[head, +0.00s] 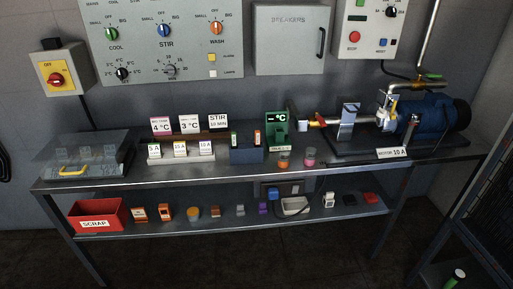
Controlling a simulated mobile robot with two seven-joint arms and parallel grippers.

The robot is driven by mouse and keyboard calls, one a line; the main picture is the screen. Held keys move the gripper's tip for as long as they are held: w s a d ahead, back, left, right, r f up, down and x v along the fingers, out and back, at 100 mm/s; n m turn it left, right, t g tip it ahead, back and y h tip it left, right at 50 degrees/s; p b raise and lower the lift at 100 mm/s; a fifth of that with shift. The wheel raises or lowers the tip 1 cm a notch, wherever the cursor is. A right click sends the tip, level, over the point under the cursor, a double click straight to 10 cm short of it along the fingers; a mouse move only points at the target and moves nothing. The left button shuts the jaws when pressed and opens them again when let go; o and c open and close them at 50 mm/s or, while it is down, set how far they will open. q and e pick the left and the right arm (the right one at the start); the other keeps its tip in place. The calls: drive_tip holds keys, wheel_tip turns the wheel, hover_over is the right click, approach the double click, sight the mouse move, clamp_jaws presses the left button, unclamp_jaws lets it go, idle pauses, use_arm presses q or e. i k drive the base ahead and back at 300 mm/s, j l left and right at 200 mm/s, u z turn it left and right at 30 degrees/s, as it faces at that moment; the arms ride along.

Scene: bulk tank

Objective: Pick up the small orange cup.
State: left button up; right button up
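A small orange cup (283,160) stands upright on the table top, right of the middle and near the front edge. A similar pink cup (309,159) stands just to its right, apart from it. Behind the orange cup is a green device (278,127) with a "°C" display. A round orange-yellow item (193,212) sits on the lower shelf; it is too small to tell whether it is a cup. Neither of my grippers shows in the head view.
A blue motor and pump (440,113) fill the table's right end. A clear-lidded box (85,155) is at the left end. Card holders (180,157) and a dark blue block (246,156) stand left of the cup. The lower shelf holds a red scrap bin (98,208).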

sight(284, 156)
drive_tip(key=i+l+u, duration=0.25)
drive_tip(key=u, duration=0.2)
drive_tip(key=i+l+u, duration=0.4)
